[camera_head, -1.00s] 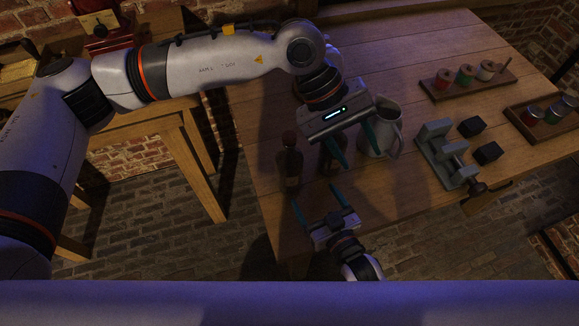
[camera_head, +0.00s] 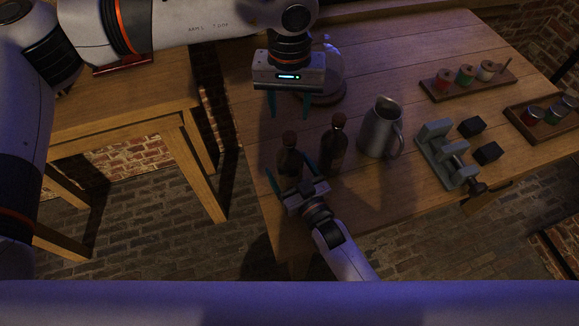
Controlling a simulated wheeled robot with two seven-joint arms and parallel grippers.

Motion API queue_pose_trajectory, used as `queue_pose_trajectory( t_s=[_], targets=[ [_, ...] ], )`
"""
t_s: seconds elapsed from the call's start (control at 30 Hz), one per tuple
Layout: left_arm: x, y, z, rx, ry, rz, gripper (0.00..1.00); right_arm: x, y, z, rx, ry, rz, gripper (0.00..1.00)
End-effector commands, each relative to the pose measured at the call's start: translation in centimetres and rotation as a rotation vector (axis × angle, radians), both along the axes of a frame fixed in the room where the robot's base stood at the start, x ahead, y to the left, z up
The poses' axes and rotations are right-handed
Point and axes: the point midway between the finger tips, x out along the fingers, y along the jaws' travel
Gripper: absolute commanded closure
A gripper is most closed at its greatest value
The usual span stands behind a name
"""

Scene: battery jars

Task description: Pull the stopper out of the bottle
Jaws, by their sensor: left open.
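Two dark bottles with reddish-brown stoppers stand upright near the table's left front. The left bottle (camera_head: 289,162) has its stopper (camera_head: 289,138) in its neck, and the right bottle (camera_head: 334,147) has its stopper (camera_head: 339,120) in too. My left gripper (camera_head: 290,112) is open and empty, pointing down behind and above the left bottle, apart from its stopper. My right gripper (camera_head: 289,167) reaches in from the front with its fingers spread on either side of the left bottle; a gap seems to show at each side.
A metal jug (camera_head: 378,130) stands right of the bottles, and a grey clamp-like device (camera_head: 440,150) with two black blocks is further right. A glass dome (camera_head: 330,75) is behind my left gripper. Spool rack (camera_head: 465,82) and jar tray (camera_head: 540,128) lie at the right.

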Motion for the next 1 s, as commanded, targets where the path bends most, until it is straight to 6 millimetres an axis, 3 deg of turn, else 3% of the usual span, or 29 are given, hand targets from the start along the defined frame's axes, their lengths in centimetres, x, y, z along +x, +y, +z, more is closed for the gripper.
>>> queue_pose_trajectory(
  t_s=[0.2, 0.5, 0.9, 1.0],
  targets=[
    [0.0, 0.0, 0.0, -0.001, 0.000, 0.000, 0.55, 1.6, 0.8, 0.0, 0.000, 0.001, 0.000, 0.15],
    [0.0, 0.0, 0.0, -0.001, 0.000, 0.000, 0.55, 1.8, 0.9, 0.0, 0.000, 0.001, 0.000, 0.15],
    [0.0, 0.0, 0.0, -0.001, 0.000, 0.000, 0.55, 1.7, 0.9, 0.0, 0.000, 0.001, 0.000, 0.79],
    [0.0, -0.1, 0.2, -0.002, 0.000, 0.001, 0.46, 1.7, 0.9, 0.0, 0.000, 0.001, 0.000, 0.81]
  ],
)
